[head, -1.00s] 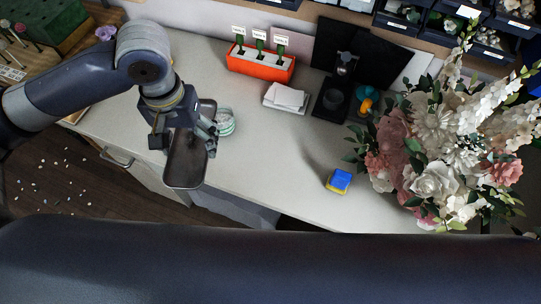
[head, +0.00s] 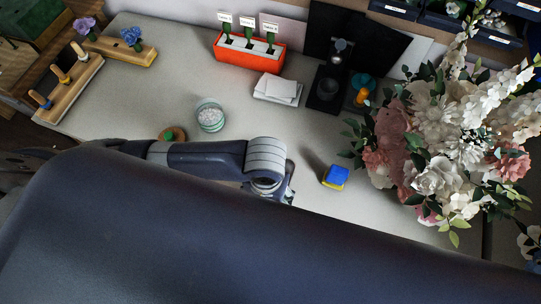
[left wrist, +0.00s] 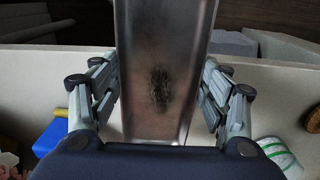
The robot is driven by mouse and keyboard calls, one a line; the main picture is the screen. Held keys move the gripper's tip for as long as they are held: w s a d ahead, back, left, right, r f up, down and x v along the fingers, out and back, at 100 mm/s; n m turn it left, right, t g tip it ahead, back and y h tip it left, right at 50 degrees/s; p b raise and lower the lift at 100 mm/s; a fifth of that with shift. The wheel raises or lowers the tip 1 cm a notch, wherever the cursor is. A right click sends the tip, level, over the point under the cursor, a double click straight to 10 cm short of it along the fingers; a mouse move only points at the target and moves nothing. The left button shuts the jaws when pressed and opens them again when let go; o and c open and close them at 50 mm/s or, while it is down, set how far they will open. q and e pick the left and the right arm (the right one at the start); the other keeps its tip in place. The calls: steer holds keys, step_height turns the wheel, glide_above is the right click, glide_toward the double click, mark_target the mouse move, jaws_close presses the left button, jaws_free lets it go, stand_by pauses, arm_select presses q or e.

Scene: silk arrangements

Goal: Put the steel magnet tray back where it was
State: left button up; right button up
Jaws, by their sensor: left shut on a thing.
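The steel magnet tray (left wrist: 182,30) is a long metal pan with a dark patch of small bits inside. It shows in the left wrist view between the fingers of my left gripper (left wrist: 160,90), which is shut on it. The tray points across the light table's edge, with dark floor beyond its far end. In the head view, my left gripper (head: 288,190) is mostly hidden behind my own arm, near the table's front, left of the yellow-and-blue sponge. The tray is hidden there. My right gripper is not in view.
The sponge (head: 336,177) and a large flower arrangement (head: 440,140) stand to the right. An orange holder (head: 249,54) is at the back. The table's middle is clear.

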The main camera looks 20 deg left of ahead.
arm_select(q)
steer(key=w+a, duration=0.1)
steer(key=w, duration=0.2)
steer(key=w+a, duration=0.1)
steer(key=w, duration=0.3)
steer(key=w+a+f+p, duration=0.1)
steer(key=w, duration=0.3)
steer(key=shift+w+a, duration=0.2)
steer(key=shift+a, duration=0.15)
steer(key=f, duration=0.3)
steer(key=shift+w+a+p, duration=0.1)
steer(key=shift+w+p, duration=0.2)
steer(key=shift+p, duration=0.05)
steer(key=shift+f, duration=0.35)
steer(key=shift+f, duration=0.1)
steer(key=o, duration=1.3)
step_height(320, 180, up, 12)
steer(key=shift+r, duration=0.15)
